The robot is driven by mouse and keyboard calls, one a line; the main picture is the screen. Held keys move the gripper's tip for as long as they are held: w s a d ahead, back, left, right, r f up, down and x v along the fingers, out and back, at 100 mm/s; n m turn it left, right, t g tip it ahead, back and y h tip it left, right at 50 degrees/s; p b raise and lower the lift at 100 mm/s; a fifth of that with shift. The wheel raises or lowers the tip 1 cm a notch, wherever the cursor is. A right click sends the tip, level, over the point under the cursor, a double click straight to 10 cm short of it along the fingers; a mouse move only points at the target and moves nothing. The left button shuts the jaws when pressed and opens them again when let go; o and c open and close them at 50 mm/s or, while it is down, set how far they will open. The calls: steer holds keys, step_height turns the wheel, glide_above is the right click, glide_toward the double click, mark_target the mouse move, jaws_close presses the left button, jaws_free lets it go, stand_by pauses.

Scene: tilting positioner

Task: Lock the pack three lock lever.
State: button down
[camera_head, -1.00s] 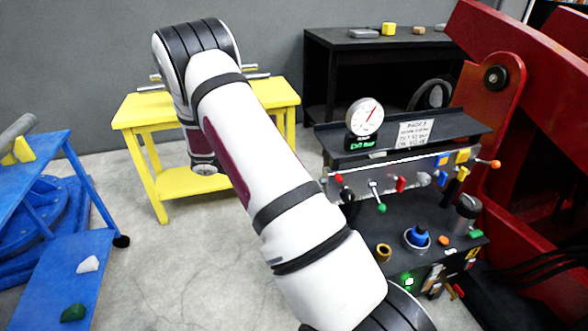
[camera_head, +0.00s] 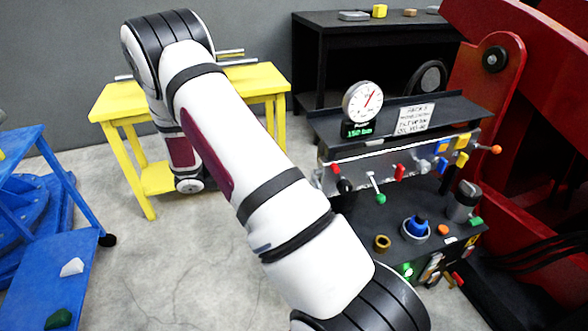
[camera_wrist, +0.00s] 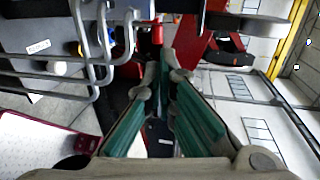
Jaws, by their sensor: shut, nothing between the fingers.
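A control panel (camera_head: 350,176) stands right of centre in the head view, with a paper sign (camera_head: 415,118) and a round gauge (camera_head: 362,101) above it. It carries several levers, including a green-tipped lever (camera_head: 377,190), a red lever (camera_head: 399,172) and an orange-tipped lever (camera_head: 484,148). I cannot tell which is the pack three lock lever. My gripper (camera_wrist: 164,72) shows only in the wrist view, with teal finger pads. It is shut and empty. In the head view I cannot see it.
A yellow table (camera_head: 271,80) and a black shelf (camera_head: 310,60) stand behind. A blue stand (camera_head: 25,240) is at left, and a large red machine (camera_head: 530,90) at right. Grey bent bars (camera_wrist: 95,60) lie close left of my fingers.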

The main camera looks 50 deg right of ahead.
mark_target(333, 162)
steer(key=x, duration=1.2)
steer(key=shift+f, duration=0.1)
steer(key=shift+s, duration=0.1)
steer(key=s+d+r+y+p, duration=0.1)
steer(key=p, duration=0.2)
steer(key=shift+d+r+t, duration=0.1)
steer(key=shift+r+t, duration=0.1)
steer(key=shift+t, duration=0.1)
steer(key=shift+s+d+r+p, duration=0.1)
steer(key=shift+s+d+p, duration=0.05)
steer(key=shift+d+p, duration=0.3)
steer(key=shift+d+r+p, duration=0.1)
steer(key=shift+r+p, duration=0.3)
steer(key=shift+r, duration=0.45)
